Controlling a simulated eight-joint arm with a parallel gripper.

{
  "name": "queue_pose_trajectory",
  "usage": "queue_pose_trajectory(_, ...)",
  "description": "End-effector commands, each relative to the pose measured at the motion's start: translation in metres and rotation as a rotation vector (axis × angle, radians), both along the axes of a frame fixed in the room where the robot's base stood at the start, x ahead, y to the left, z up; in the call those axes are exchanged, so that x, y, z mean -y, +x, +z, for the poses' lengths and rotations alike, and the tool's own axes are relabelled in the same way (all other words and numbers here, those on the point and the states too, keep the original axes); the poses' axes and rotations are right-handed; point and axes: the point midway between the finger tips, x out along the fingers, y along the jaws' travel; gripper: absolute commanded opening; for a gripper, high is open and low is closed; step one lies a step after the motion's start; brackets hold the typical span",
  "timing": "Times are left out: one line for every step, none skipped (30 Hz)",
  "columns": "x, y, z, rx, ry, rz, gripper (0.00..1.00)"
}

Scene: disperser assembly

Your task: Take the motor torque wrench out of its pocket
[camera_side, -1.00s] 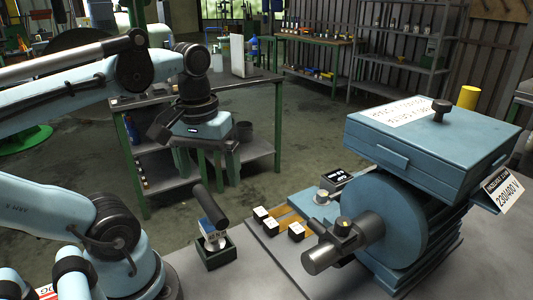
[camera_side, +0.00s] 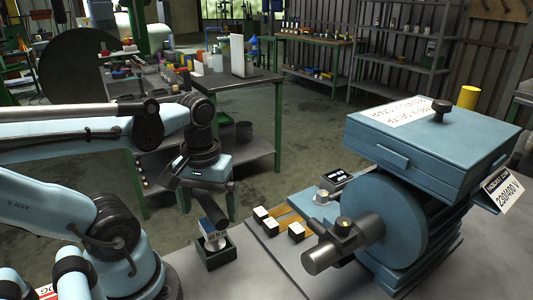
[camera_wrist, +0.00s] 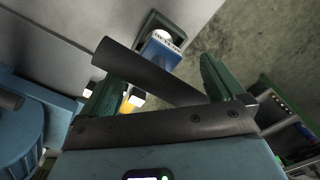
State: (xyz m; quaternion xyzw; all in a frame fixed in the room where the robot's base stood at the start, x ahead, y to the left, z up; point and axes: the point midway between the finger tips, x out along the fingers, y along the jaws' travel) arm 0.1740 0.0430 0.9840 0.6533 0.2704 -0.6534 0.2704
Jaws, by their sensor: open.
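The motor torque wrench has a thick black handle on a blue and white body. In the side view its body (camera_side: 212,229) stands in a dark green open-topped pocket (camera_side: 217,257), with the handle tilted above it. My gripper (camera_side: 206,207) is open over the handle and hides most of it. In the wrist view the handle (camera_wrist: 150,72) crosses diagonally at the green fingers of my gripper (camera_wrist: 165,85) and covers part of the left one. The wrench's blue body (camera_wrist: 160,53) and the pocket (camera_wrist: 172,22) lie beyond. Whether the fingers touch the handle cannot be told.
Several small black and white blocks (camera_side: 296,230) sit right of the pocket. A large blue motor (camera_side: 400,220) with a dark cylindrical shaft stands on the right. A cluttered green-legged table (camera_side: 240,80) stands behind my gripper.

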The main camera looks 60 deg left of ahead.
Motion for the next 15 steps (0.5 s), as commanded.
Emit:
queue_pose_trajectory(0.001, 0.001, -0.006, 0.0, 0.0, -0.001, 0.96)
queue_pose_trajectory(0.002, 0.001, -0.009, 0.0, 0.0, -0.001, 0.96)
queue_pose_trajectory(0.003, 0.002, -0.014, 0.0, 0.0, -0.001, 0.96)
queue_pose_trajectory(0.002, 0.002, -0.016, 0.0, 0.0, 0.0, 0.96)
queue_pose_trajectory(0.002, 0.002, -0.019, 0.0, 0.0, 0.0, 0.96)
queue_pose_trajectory(0.002, 0.002, -0.022, 0.001, -0.001, 0.0, 0.96)
queue_pose_trajectory(0.002, 0.002, -0.025, 0.001, -0.001, 0.0, 0.96)
queue_pose_trajectory(0.002, 0.002, -0.027, 0.001, -0.001, 0.0, 0.96)
queue_pose_trajectory(0.002, 0.002, -0.029, 0.001, 0.0, 0.0, 0.96)
queue_pose_trajectory(0.002, 0.002, -0.03, 0.001, 0.0, 0.0, 0.96)
queue_pose_trajectory(0.002, 0.002, -0.031, 0.001, 0.0, 0.0, 0.96)
queue_pose_trajectory(0.002, 0.001, -0.033, 0.001, 0.0, 0.0, 0.96)
queue_pose_trajectory(0.002, 0.001, -0.033, 0.001, 0.0, 0.0, 0.96)
queue_pose_trajectory(0.002, 0.001, -0.033, 0.001, 0.0, 0.0, 0.96)
queue_pose_trajectory(0.002, 0.001, -0.034, 0.001, 0.0, 0.0, 0.96)
